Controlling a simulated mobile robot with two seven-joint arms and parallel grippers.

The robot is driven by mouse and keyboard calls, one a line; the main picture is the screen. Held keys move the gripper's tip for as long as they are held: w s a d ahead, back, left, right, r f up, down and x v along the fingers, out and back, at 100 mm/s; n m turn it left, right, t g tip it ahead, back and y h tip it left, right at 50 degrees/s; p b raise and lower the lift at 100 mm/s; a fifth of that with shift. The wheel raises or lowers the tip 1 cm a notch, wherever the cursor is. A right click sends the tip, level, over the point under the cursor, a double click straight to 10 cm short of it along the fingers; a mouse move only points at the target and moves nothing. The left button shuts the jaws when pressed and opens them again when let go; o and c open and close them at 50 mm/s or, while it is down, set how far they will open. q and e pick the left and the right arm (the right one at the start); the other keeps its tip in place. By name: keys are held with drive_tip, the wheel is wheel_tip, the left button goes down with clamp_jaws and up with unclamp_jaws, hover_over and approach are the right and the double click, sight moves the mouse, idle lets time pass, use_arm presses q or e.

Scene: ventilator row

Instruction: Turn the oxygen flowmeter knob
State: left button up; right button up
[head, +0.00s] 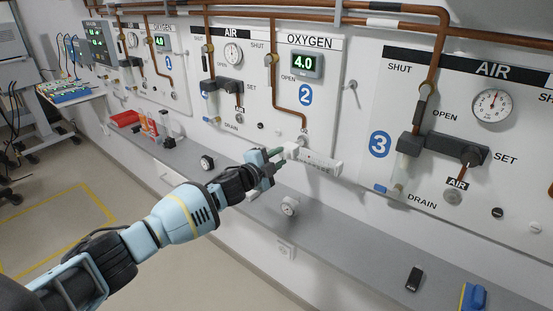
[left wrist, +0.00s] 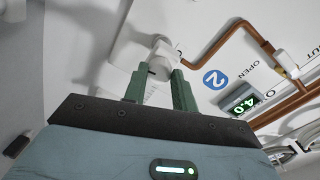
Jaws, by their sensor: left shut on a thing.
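The oxygen flowmeter (head: 318,161) is a white fitting that sticks out below the OXYGEN section of panel 2 (head: 328,105). Its knob (left wrist: 158,68) is a pale round end, seen in the left wrist view between two green fingers. My left gripper (head: 276,158) reaches it from the left in the head view and is shut on the knob. The fingers hide part of the knob's sides. A green display (head: 307,66) above reads 4.0; it also shows in the left wrist view (left wrist: 241,103). My right gripper is in neither view.
Copper pipes (head: 276,93) run along the wall panels. Panel 3 (head: 470,150) with an AIR gauge (head: 492,105) is at the right. Floor is clear at lower left.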

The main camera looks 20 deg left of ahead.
use_arm(q)
drive_tip(key=m, duration=0.3)
drive_tip(key=shift+r+m, duration=0.1)
drive_tip(key=shift+m, duration=0.2)
drive_tip(key=m, duration=0.9)
drive_tip(key=shift+t, duration=0.3)
drive_tip(key=shift+m, duration=0.3)
drive_tip(key=o, duration=1)
drive_tip(key=shift+d, duration=0.1)
drive_tip(key=shift+s, duration=0.1)
drive_tip(key=v, duration=0.7)
drive_tip(key=shift+s+r, duration=0.15)
drive_tip(key=shift+s, duration=0.2)
